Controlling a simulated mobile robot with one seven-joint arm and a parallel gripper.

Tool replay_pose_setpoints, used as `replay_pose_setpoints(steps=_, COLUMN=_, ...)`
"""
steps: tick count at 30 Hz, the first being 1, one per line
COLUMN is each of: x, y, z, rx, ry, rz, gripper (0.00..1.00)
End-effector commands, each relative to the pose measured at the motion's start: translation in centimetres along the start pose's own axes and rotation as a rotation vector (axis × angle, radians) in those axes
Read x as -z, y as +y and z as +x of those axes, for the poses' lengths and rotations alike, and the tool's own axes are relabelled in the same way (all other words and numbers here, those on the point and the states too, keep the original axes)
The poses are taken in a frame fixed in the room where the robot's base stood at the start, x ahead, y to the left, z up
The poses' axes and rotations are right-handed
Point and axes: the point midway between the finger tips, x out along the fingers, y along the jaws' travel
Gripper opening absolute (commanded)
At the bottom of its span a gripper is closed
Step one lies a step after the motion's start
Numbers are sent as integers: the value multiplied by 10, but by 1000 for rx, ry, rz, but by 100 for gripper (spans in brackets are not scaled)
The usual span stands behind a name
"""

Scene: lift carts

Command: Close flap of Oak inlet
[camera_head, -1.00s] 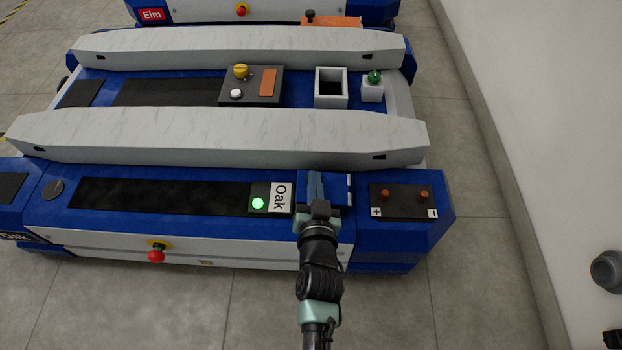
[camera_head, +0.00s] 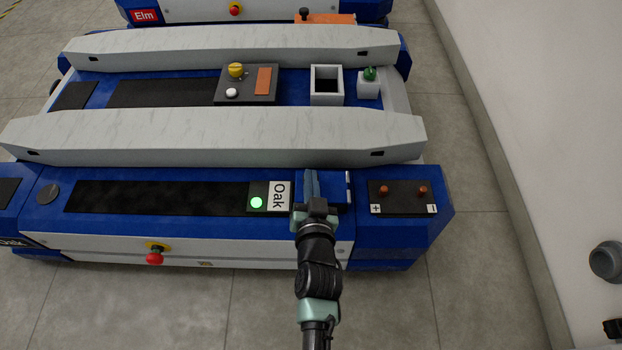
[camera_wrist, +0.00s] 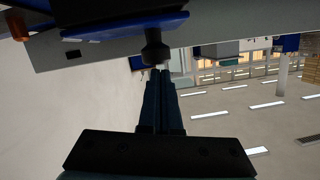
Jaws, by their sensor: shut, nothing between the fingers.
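The Oak cart carries a white Oak label (camera_head: 278,197) beside a green light. Right of the label is a blue inlet area (camera_head: 336,189) with a thin white strip at its right edge. My gripper (camera_head: 311,175) is shut and empty over the left part of this area and hides some of it. In the wrist view my fingers (camera_wrist: 158,80) point at a dark knob-like part (camera_wrist: 155,50) under a blue panel (camera_wrist: 125,26). The fingertips are at or very near that part; contact is unclear. I cannot tell how far the flap is open.
A black plate with two orange terminals (camera_head: 404,195) lies right of the inlet. A long pale rail (camera_head: 210,135) runs behind it. A red emergency knob (camera_head: 155,258) is on the cart's front. A wall (camera_head: 550,130) stands at the right, with free floor between.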

Motion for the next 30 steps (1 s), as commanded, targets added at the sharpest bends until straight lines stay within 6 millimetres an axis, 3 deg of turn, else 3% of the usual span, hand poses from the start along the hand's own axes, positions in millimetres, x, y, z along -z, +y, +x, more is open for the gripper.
replay_pose_setpoints(steps=7, x=44, y=-10, z=-2, rx=0, ry=2, rz=-1, gripper=0)
replay_pose_setpoints(steps=18, x=36, y=-13, z=-75, rx=1, ry=-3, rz=-1, gripper=0)
replay_pose_setpoints(steps=24, x=35, y=-13, z=-95, rx=0, ry=-1, rz=0, gripper=0)
replay_pose_setpoints(steps=30, x=35, y=-13, z=-100, rx=0, ry=1, rz=0, gripper=0)
